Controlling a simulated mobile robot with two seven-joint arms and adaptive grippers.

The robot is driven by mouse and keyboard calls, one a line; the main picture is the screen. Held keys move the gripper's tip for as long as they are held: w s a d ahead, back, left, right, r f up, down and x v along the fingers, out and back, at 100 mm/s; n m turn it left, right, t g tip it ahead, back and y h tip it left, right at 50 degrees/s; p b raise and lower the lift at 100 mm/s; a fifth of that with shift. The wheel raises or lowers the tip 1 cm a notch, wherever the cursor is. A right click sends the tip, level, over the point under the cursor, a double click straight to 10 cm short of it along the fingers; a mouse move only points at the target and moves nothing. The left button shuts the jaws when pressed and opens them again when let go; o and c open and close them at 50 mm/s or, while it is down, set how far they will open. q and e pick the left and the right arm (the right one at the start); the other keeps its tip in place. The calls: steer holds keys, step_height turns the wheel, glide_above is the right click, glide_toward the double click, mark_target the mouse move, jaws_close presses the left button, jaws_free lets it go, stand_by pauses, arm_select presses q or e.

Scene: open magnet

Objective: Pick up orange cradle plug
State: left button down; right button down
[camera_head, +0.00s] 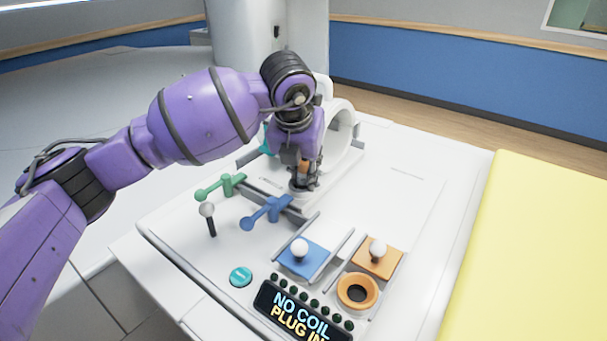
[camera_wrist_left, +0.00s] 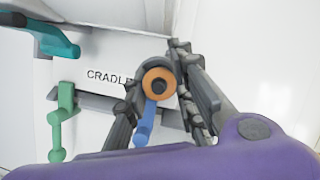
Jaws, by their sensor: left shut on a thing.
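In the head view a small orange part of the plug (camera_head: 304,166) shows at my left gripper (camera_head: 304,182), low over the white base in front of the white ring-shaped magnet model. The fingers hide most of the plug there. I cannot tell whether it touches the surface below. A CRADLE label (camera_wrist_left: 108,77) lies beside it. My right gripper is not in view.
Green (camera_head: 222,187) and blue (camera_head: 266,212) handles stand close to the gripper. A joystick (camera_head: 208,218), blue (camera_head: 303,256) and orange (camera_head: 377,258) sliders, an orange ring socket (camera_head: 357,291) and a "NO COIL PLUG IN" display (camera_head: 298,312) are nearer. The panel's right side is clear.

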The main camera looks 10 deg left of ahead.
mark_target(298, 173)
arm_select(q)
steer(key=shift+a+f, duration=0.25)
steer(key=shift+a, duration=0.3)
steer(key=shift+w+r, duration=0.1)
steer(key=shift+r, duration=0.35)
step_height(298, 173, up, 2)
steer(key=shift+a+r, duration=0.15)
steer(key=shift+r, duration=0.1)
steer(key=s+d+r, duration=0.7)
steer(key=s+r, duration=0.2)
steer(key=s, duration=0.3)
steer(key=shift+s+r, duration=0.25)
steer(key=shift+r, duration=0.1)
steer(key=shift+r+p, duration=0.35)
steer(key=shift+p, duration=0.05)
